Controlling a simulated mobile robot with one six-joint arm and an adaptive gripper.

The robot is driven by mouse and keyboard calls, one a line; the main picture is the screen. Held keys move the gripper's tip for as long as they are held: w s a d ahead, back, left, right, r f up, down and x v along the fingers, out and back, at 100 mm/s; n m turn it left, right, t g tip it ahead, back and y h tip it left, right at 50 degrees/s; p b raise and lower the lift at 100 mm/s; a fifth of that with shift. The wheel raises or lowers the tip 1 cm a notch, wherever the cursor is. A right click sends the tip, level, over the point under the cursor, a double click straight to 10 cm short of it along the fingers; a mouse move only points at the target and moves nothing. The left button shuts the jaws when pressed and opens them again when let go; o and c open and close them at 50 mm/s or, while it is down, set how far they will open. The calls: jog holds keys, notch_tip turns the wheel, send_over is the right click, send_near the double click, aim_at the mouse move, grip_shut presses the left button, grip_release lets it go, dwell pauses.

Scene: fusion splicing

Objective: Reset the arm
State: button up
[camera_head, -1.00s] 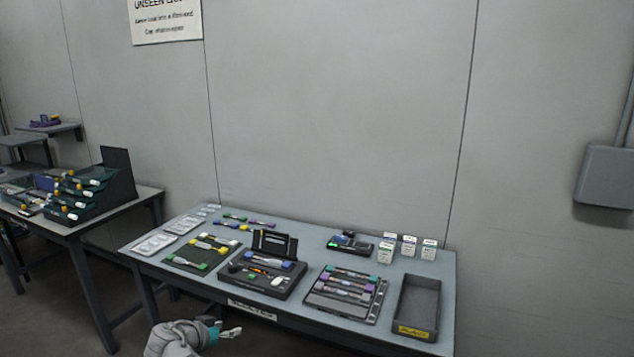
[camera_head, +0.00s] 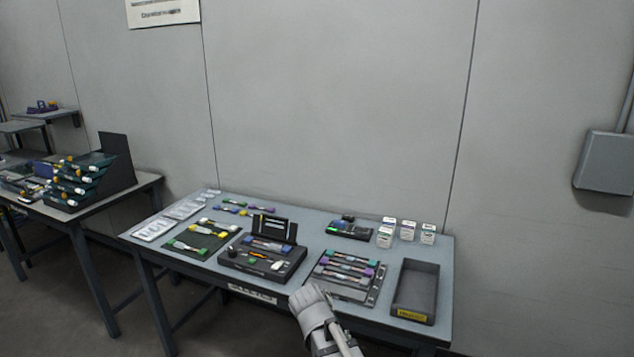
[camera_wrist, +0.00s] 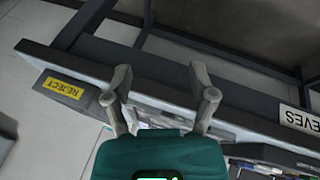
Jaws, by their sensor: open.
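My gripper (camera_wrist: 160,74) shows in the wrist view with its two grey fingers spread apart. It is open, and nothing is held between the fingers. Its teal body (camera_wrist: 150,155) fills the bottom of that view. Behind the fingers run the front edge and dark frame of the table. In the head view my grey arm (camera_head: 318,312) is in front of the table's front edge, below the rack of sleeves. The fingers cannot be made out there.
The table (camera_head: 365,325) holds a black splicer (camera_head: 262,262), a rack (camera_head: 345,275) of coloured pieces, a dark yellow-labelled tray (camera_head: 416,290) and several small white boxes (camera_head: 407,231). A second table (camera_head: 140,183) stands left. Floor (camera_head: 60,320) between them is partly clear.

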jog(key=s+d+f+n+g+y, duration=0.1)
jog(key=s+d+y, duration=0.1)
jog(key=s+d, duration=0.3)
jog(key=s+d+f+n+g+y, duration=0.1)
jog(key=s+d+g+y, duration=0.1)
jog(key=d, duration=0.5)
notch_tip(320, 180, up, 14)
jog(key=p, duration=1.3)
jog(key=shift+s+f, duration=0.2)
jog(key=shift+s, duration=0.1)
jog(key=shift+c, duration=1.1)
